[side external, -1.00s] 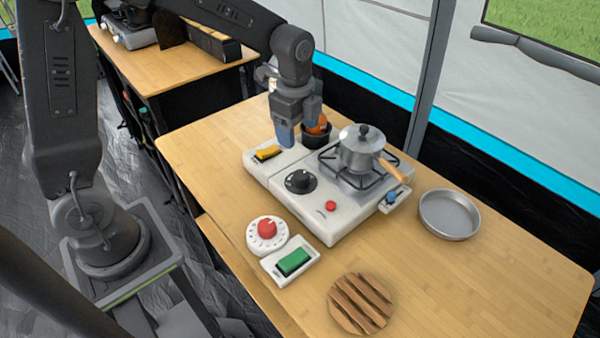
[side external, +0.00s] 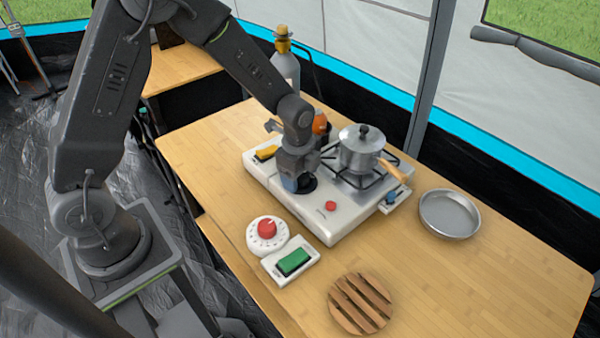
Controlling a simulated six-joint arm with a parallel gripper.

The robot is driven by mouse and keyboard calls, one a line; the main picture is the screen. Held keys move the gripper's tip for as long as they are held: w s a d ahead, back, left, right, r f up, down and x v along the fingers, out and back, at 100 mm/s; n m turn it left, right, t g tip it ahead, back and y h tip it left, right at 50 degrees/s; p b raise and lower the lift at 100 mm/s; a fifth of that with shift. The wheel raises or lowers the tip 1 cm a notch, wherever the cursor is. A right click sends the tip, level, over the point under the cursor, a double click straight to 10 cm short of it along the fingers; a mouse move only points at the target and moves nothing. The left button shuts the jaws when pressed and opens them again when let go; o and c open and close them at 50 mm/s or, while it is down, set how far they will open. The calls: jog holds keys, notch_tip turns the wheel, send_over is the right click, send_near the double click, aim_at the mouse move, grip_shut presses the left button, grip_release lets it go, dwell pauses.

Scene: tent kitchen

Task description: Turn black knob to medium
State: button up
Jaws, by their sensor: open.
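The black knob (side external: 308,184) is on the front of the white stove (side external: 337,226). It is mostly hidden behind my gripper, so its pointer and setting cannot be read. My gripper (side external: 292,186) points down at the knob, with its fingertips at or just above it. It is open. I cannot tell whether the fingers touch the knob or stand around it.
A metal pot (side external: 360,150) with a wooden handle sits on the burner. A red button (side external: 330,206), yellow switch (side external: 266,153) and blue switch (side external: 391,197) are nearby.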

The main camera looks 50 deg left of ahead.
jog(key=c, duration=0.9)
jog(key=shift+n, duration=0.4)
jog(key=n, duration=0.4)
jog(key=shift+n, duration=0.4)
jog(key=n, duration=0.5)
jog(key=shift+d, duration=0.1)
jog(key=n, duration=0.5)
jog(key=shift+n+g, duration=0.3)
jog(key=shift+n, duration=0.1)
jog(key=n, duration=0.5)
jog(key=shift+d, duration=0.1)
jog(key=shift+n, duration=0.3)
